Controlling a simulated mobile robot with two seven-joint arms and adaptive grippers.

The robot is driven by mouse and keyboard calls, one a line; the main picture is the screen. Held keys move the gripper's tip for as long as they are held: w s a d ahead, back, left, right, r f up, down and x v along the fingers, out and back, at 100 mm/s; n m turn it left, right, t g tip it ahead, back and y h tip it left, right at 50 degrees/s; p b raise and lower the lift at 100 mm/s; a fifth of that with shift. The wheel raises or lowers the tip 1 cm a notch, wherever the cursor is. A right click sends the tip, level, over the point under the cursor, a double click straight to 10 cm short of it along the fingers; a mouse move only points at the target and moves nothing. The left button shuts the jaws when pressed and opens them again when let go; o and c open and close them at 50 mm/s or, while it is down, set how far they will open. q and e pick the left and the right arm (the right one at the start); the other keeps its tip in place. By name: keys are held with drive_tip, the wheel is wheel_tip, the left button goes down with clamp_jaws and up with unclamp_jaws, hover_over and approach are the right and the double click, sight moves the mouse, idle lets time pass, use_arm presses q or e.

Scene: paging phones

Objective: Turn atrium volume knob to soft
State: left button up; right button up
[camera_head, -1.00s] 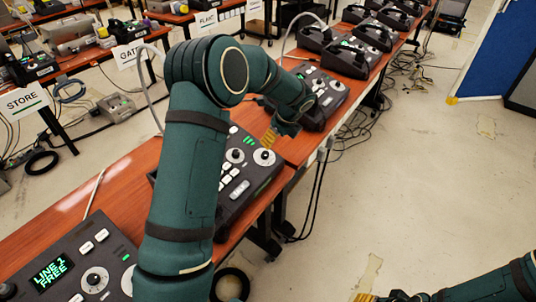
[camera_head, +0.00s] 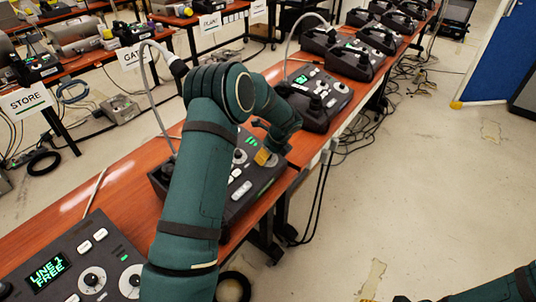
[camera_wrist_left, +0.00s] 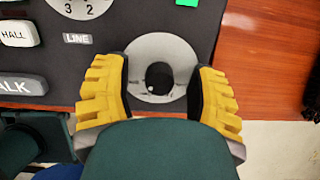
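A grey paging console (camera_head: 262,185) lies on the wooden table. In the left wrist view, a dark round knob with a white dot (camera_wrist_left: 158,76) sits on a silver dial plate (camera_wrist_left: 175,55); no volume or soft marking is readable. My left gripper (camera_wrist_left: 159,85), with yellow ribbed fingers, is open over this dial, one finger on each side and apart from the knob. In the head view, my left gripper (camera_head: 266,157) covers the console's right-hand knob. My right gripper (camera_head: 372,299) is barely in view at the bottom edge; its fingers cannot be made out.
A second dial, marked LINE (camera_head: 239,156), is left of the gripper, with HALL (camera_wrist_left: 18,33) and TALK (camera_wrist_left: 22,85) buttons nearby. A gooseneck microphone (camera_head: 178,68) rises behind my left arm. Another console reads LINE 1 FREE (camera_head: 49,271). The floor at right is open.

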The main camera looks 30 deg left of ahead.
use_arm(q)
clamp_jaws()
drive_tip(key=shift+n, duration=0.3)
drive_tip(key=n, duration=0.3)
drive_tip(key=shift+n+g, duration=0.3)
drive_tip(key=shift+n, duration=0.1)
drive_tip(key=n, duration=0.3)
drive_tip(key=shift+s+n, duration=0.1)
drive_tip(key=shift+n, duration=0.2)
drive_tip(key=n, duration=0.3)
drive_tip(key=shift+n+g, duration=0.4)
drive_tip(key=shift+s+d+n+h, duration=0.1)
drive_tip(key=shift+n+h, duration=0.3)
drive_tip(key=shift+n, duration=1.7)
drive_tip(key=shift+f, duration=0.1)
unclamp_jaws()
